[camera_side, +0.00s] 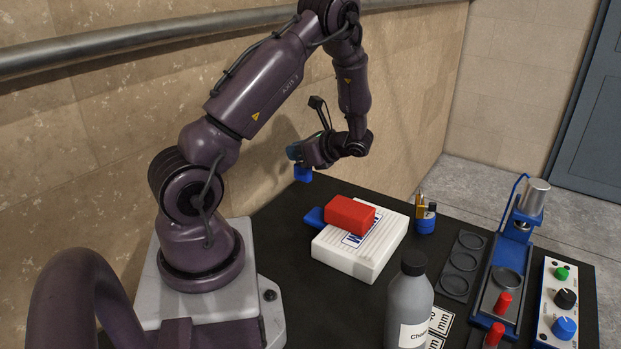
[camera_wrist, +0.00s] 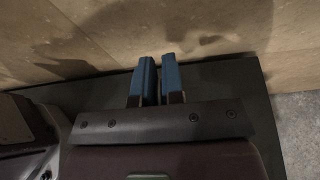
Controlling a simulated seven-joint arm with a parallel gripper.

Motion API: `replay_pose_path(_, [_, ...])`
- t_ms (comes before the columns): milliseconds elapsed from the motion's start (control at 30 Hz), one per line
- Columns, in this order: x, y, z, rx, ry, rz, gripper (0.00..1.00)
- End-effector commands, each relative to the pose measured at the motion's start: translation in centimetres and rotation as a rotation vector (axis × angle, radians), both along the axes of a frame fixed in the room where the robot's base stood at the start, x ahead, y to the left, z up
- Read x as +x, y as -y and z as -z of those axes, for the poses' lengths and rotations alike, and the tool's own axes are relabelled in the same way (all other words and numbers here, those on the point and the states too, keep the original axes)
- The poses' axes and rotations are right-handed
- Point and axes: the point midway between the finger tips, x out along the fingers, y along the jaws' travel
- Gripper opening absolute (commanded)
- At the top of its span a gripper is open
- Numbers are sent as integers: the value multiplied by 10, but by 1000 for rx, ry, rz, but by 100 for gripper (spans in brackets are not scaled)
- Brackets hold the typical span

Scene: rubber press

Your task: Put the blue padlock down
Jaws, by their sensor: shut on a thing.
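The blue padlock (camera_side: 303,173) shows in the side view as a small blue block just below my fingertips. My gripper (camera_side: 296,156) is shut on it and holds it in the air over the far left part of the black table, near the wall. In the wrist view the two blue fingers of my gripper (camera_wrist: 158,66) are close together with a narrow gap. The padlock cannot be made out between them there.
A white box (camera_side: 345,262) with a red block (camera_side: 350,214) on top stands mid-table. A grey bottle (camera_side: 409,306), a blue holder (camera_side: 427,222), a dark tray (camera_side: 455,283), a blue press (camera_side: 520,220) and a control box (camera_side: 556,303) stand to the right. The table's far left is clear.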

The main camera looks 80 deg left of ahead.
Motion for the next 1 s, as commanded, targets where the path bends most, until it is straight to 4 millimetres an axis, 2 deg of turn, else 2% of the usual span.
replay_pose_path(133, [19, -33, 18, 2, -1, -4, 0])
replay_pose_path(300, [31, -53, 51, 0, -3, -3, 0])
replay_pose_path(400, [37, -61, 62, 0, -2, -3, 0])
replay_pose_path(567, [41, -68, 72, 0, -1, -2, 0])
replay_pose_path(800, [43, -70, 102, -1, -2, -2, 0])
replay_pose_path(1000, [43, -70, 104, 2, 0, -2, 0])
